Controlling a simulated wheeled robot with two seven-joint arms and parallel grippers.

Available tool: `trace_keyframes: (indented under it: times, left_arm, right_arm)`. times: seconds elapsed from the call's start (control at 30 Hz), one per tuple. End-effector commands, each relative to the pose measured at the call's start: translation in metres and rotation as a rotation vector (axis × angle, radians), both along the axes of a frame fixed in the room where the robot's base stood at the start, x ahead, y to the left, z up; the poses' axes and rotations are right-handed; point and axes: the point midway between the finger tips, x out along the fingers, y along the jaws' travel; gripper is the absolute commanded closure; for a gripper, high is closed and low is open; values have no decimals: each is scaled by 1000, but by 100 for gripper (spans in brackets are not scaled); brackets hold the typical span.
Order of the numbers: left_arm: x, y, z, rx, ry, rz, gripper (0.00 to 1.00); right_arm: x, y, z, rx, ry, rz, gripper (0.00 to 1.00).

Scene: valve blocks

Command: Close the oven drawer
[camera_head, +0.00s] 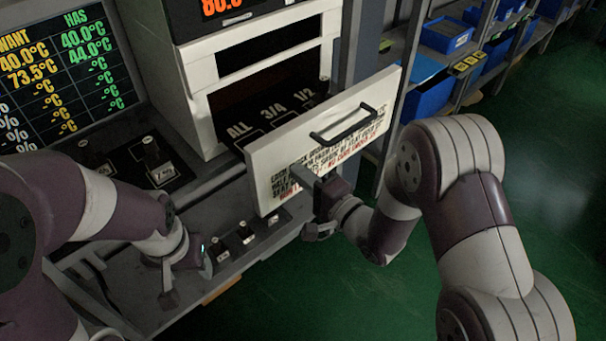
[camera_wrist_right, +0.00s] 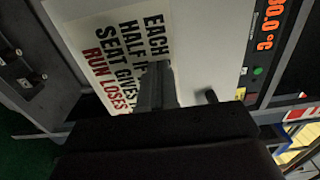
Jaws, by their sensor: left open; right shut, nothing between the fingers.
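The oven drawer (camera_head: 320,135) is pulled out of the white oven (camera_head: 205,75), and its labelled tray inside shows. Its white front has a dark bar handle (camera_head: 343,123) and printed text. My right gripper (camera_head: 303,176) is shut and empty, its fingertips at the lower left part of the drawer front; I cannot tell if they touch. In the right wrist view the shut fingers (camera_wrist_right: 157,85) lie over the printed text of the front (camera_wrist_right: 115,50). My left gripper (camera_head: 185,278) is open and empty, low over the bench's front edge, left of the drawer.
A screen with temperatures (camera_head: 65,75) stands at the left. Small switches (camera_head: 240,235) sit on the bench below the drawer. Shelves with blue bins (camera_head: 445,35) stand at the right. The green floor (camera_head: 545,170) at the right is clear.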

Motion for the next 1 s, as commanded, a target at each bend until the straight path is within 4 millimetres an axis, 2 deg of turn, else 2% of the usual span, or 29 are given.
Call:
trace_keyframes:
  times: [0.17, 0.27, 0.7, 1.0]
  left_arm:
    - [0, 0, -1, 0, 0, 0, 44]
    - [0, 0, -2, 0, 0, 0, 44]
    - [0, 0, -18, 0, 0, 0, 44]
    - [0, 0, -27, 0, 0, 0, 44]
  right_arm:
    - [11, 10, 0, 0, 0, 3, 100]
    - [24, 20, -1, 0, -1, 4, 100]
    - [109, 86, -3, 1, -2, 2, 100]
    - [150, 118, -2, 1, 0, 1, 100]
